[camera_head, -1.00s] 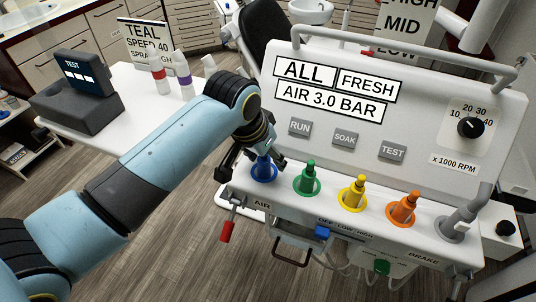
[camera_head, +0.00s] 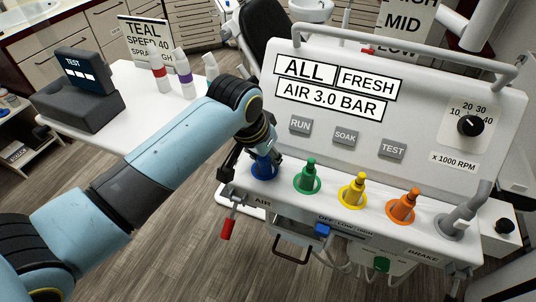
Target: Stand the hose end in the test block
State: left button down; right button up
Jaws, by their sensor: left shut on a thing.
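My left gripper (camera_head: 256,158) is at the left end of the white dental unit's front ledge, shut on the blue hose end (camera_head: 264,169), which stands in its blue ring holder. The gripper and wrist hide the upper part of the blue hose end. The test block (camera_head: 76,105) is a dark grey block with a raised screen (camera_head: 82,68) reading TEST, on the white table at the left, well away from the gripper. My right gripper is not in view.
Green (camera_head: 308,177), yellow (camera_head: 353,190) and orange (camera_head: 403,208) hose ends stand in a row to the right, with a grey one (camera_head: 457,222) beyond. Several bottles (camera_head: 184,76) and a sign (camera_head: 146,38) stand on the white table (camera_head: 131,80) behind my left arm.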

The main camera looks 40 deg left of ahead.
pick_arm(q)
jog(key=shift+r, duration=0.1)
jog(key=shift+r, duration=3.2)
jog(key=c, duration=2)
grip_release()
jog(key=o, duration=0.6)
